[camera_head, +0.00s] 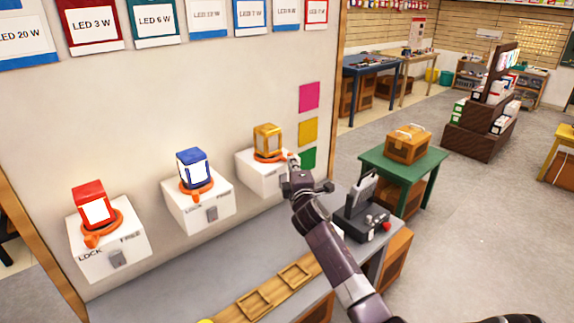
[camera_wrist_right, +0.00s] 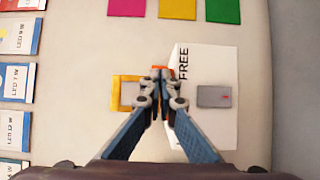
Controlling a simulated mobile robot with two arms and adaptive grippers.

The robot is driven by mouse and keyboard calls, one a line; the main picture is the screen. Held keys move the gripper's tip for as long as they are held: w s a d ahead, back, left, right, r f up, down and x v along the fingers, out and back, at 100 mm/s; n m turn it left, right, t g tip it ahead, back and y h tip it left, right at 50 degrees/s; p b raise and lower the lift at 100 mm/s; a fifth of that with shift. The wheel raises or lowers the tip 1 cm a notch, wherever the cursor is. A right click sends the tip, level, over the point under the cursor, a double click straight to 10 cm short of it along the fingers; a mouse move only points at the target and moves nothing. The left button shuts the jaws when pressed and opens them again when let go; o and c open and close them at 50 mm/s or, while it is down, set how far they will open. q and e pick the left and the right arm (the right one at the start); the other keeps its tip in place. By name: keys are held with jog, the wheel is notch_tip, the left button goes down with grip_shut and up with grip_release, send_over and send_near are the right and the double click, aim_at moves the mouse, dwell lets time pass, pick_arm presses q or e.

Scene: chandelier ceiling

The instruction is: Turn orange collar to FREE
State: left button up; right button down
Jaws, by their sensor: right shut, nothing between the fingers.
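The collar (camera_head: 265,157) under the yellow lamp (camera_head: 267,137) is at my right gripper (camera_head: 293,165). Its handle points right, toward the fingertips. In the wrist view the right gripper (camera_wrist_right: 161,88) is shut and empty in front of the box (camera_wrist_right: 213,120), beside its FREE label. A bit of orange (camera_wrist_right: 160,68) shows just beyond the fingertips; I cannot tell if they touch it. The gripper hides most of that collar. My left gripper is out of view.
A green table (camera_head: 375,157) with a wooden box (camera_head: 408,145) is to the right.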

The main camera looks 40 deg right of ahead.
jog(key=shift+d+r, duration=0.15)
jog(key=shift+d, duration=0.55)
